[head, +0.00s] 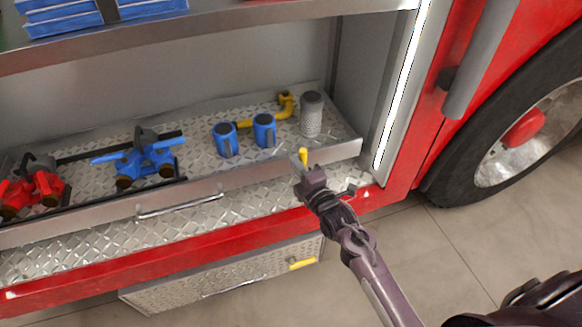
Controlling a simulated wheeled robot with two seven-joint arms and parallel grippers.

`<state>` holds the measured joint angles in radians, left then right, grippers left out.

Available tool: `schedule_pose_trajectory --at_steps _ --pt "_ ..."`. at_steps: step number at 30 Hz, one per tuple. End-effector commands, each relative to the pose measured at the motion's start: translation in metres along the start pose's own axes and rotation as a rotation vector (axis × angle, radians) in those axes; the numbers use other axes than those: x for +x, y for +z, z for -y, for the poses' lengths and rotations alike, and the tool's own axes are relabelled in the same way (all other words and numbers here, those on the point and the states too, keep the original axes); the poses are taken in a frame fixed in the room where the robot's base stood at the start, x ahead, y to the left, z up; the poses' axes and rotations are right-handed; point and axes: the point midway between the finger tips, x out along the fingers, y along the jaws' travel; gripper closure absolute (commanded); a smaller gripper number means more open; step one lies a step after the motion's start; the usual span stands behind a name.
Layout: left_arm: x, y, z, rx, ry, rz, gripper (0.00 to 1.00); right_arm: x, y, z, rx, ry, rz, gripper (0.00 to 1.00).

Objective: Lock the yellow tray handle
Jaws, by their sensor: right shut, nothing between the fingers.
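The yellow handle (303,156) shows as a small upright piece at the front edge of the diamond-plate tray (200,187), near its right end. My right gripper (305,172) is right at this handle, with its dark wrist hiding the handle's lower part. The gripper is shut, with nothing held between its fingers. I cannot tell whether it touches the handle. The left gripper is not in view.
The tray carries a red fitting (35,190), a blue fitting (145,160), two blue cylinders (226,140), a yellow elbow pipe (285,103) and a grey mesh cylinder (311,118). A lower drawer (215,280) has another yellow handle (302,263). A wheel (520,140) stands right.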

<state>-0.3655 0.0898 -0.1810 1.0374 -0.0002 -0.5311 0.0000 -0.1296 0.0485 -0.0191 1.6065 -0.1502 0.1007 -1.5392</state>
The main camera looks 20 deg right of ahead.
Motion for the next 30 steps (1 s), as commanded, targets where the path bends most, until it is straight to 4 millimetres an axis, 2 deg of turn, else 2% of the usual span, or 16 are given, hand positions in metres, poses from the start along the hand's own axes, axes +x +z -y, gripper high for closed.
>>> schedule_pose_trajectory --at_steps 18,30 --pt "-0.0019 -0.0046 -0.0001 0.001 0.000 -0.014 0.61 -0.0008 0.0038 -0.0013 0.045 0.006 0.000 1.00" --pt "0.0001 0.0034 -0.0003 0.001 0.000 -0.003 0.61 -0.0012 0.0073 -0.0026 0.106 0.016 0.001 1.00"
